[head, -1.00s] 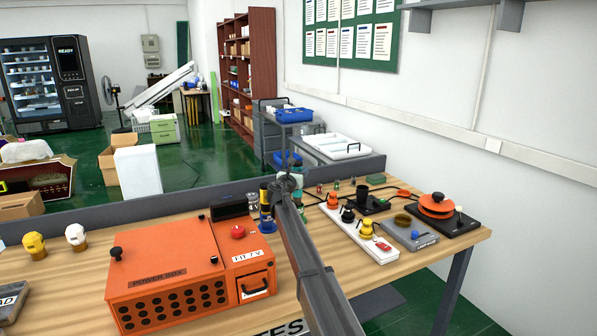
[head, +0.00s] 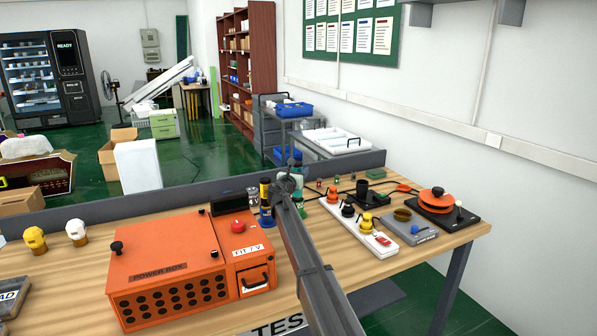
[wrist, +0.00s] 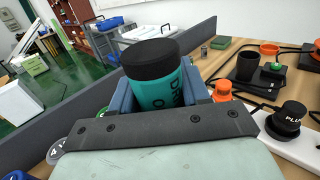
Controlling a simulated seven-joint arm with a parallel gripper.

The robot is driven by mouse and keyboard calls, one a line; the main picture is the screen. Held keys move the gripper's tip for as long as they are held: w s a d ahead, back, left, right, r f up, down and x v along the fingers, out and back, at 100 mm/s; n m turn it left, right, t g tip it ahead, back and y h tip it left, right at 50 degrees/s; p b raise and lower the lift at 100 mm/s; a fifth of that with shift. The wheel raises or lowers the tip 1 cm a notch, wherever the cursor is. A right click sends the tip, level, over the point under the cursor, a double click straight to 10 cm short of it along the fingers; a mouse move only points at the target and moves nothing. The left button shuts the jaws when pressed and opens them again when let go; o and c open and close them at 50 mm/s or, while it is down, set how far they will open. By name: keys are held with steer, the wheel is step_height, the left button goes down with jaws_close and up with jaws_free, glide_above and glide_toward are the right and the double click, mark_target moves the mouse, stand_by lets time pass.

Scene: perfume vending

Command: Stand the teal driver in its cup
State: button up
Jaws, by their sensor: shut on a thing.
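In the head view my gripper (head: 290,187) is above the back of the table, and my arm hides most of the driver. A black open cup (head: 362,188) stands on a dark base to the right of my gripper, apart from it; it also shows in the wrist view (wrist: 246,68).
A white power strip (head: 345,225) with orange, black and yellow plugs lies between my gripper and the grey box (head: 410,230). An orange reel (head: 437,200) is at the right. The orange power box (head: 165,262) is at left. A grey partition (head: 130,208) runs along the back.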

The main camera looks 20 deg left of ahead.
steer(key=shift+f, duration=2)
steer(key=o, duration=1.3)
steer(key=shift+o, duration=0.2)
